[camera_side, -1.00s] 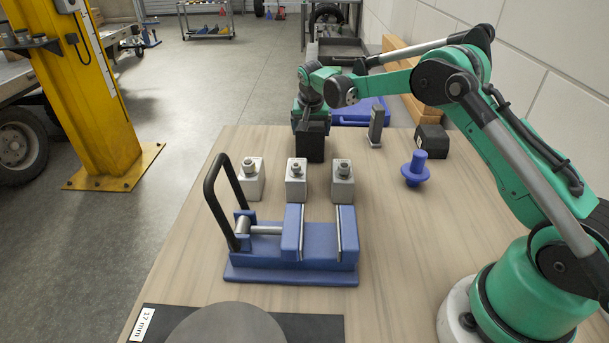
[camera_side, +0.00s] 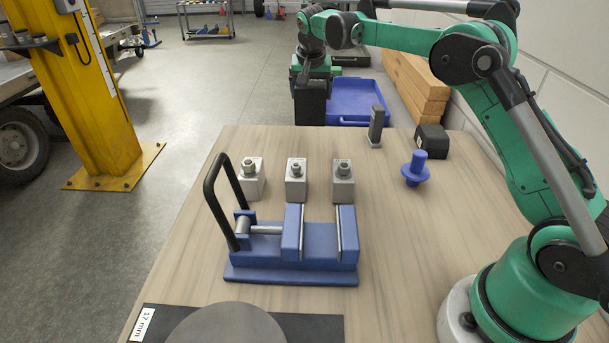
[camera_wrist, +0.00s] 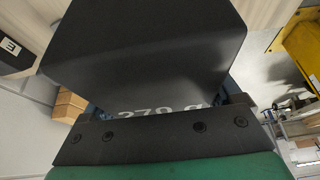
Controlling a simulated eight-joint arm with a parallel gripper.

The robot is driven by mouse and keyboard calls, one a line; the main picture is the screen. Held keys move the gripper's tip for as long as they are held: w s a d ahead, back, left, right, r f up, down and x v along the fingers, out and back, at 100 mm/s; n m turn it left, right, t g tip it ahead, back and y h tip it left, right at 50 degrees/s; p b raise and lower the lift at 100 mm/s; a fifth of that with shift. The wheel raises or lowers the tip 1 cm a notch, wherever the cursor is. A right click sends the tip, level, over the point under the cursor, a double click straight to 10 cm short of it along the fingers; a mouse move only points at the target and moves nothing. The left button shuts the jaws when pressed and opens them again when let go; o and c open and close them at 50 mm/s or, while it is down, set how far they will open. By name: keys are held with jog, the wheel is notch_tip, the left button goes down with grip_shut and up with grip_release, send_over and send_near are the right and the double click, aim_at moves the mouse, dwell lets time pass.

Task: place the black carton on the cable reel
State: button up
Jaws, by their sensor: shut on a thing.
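The black carton (camera_side: 311,106) hangs upright below my gripper (camera_side: 312,82), above and beyond the table's far edge. My gripper is shut on it; the fingertips are hard to make out. I cannot tell for certain which thing is the cable reel. A large grey round disc (camera_side: 226,326), cut off by the bottom edge of the side view, may be its top. It lies far from the carton, at the near end of the table.
Three grey blocks with fittings (camera_side: 296,185) stand in a row behind a blue vise (camera_side: 290,272) with a tall black handle. A blue flanged part (camera_side: 415,172), a grey upright piece (camera_side: 376,125) and a small black box (camera_side: 432,142) stand at right. A blue tray (camera_side: 365,100) lies beyond the table.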

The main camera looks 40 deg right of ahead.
jog(key=s+a+r+n+y, duration=0.1)
jog(key=a+r+n, duration=0.15)
jog(key=a, duration=0.55)
jog(key=a+r+n+y, duration=0.15)
jog(key=a+r, duration=0.25)
jog(key=a, duration=0.4)
notch_tip(320, 180, up, 11)
jog(key=n+y, duration=0.4)
jog(key=n, duration=1)
send_over(201, 340)
jog(key=s, duration=0.3)
notch_tip(201, 340, down, 20)
jog(key=shift+r, duration=0.25)
jog(key=shift+f, duration=0.1)
jog(key=o, duration=1.5)
jog(key=shift+c, duration=0.2)
